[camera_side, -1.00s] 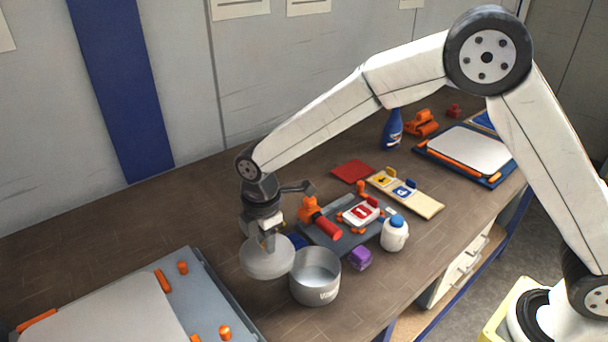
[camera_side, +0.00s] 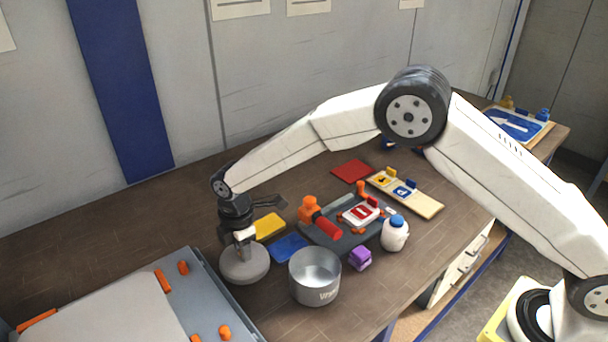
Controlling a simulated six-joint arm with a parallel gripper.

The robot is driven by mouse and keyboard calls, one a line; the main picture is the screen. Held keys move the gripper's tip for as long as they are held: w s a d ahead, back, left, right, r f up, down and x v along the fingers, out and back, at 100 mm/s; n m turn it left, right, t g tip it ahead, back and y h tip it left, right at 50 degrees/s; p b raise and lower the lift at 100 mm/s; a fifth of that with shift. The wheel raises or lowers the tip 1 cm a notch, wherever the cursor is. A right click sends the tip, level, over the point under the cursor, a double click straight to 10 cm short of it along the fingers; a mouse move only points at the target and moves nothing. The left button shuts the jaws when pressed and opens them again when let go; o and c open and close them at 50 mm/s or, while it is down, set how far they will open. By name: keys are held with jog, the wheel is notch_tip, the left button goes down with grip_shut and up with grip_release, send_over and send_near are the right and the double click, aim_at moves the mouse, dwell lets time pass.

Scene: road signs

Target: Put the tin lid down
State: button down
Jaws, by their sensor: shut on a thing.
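The tin lid (camera_side: 244,266) is a round grey disc to the left of the open grey tin (camera_side: 315,276). My gripper (camera_side: 242,245) points down from above and is shut on the lid. The lid lies flat, at or very near the brown tabletop; I cannot tell for sure whether it touches. The tin stands upright and open, apart from the lid. The gripper fingers are partly hidden by the wrist.
Left of the lid is a large grey board (camera_side: 200,300) with orange clamps. Yellow (camera_side: 268,226) and blue (camera_side: 288,248) pieces lie behind the tin. A fixture with a red-and-orange tool (camera_side: 322,224), a purple block (camera_side: 360,257) and a white bottle (camera_side: 395,234) stand right.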

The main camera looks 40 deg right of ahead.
jog(key=shift+w+f, duration=0.1)
jog(key=shift+f, duration=0.05)
jog(key=shift+w+a+f, duration=0.1)
jog(key=shift+w+f, duration=0.05)
jog(key=shift+f, duration=1.55)
jog(key=shift+f, duration=0.15)
jog(key=shift+c, duration=2.4)
grip_release()
notch_tip(320, 180, up, 12)
jog(key=shift+r, duration=0.2)
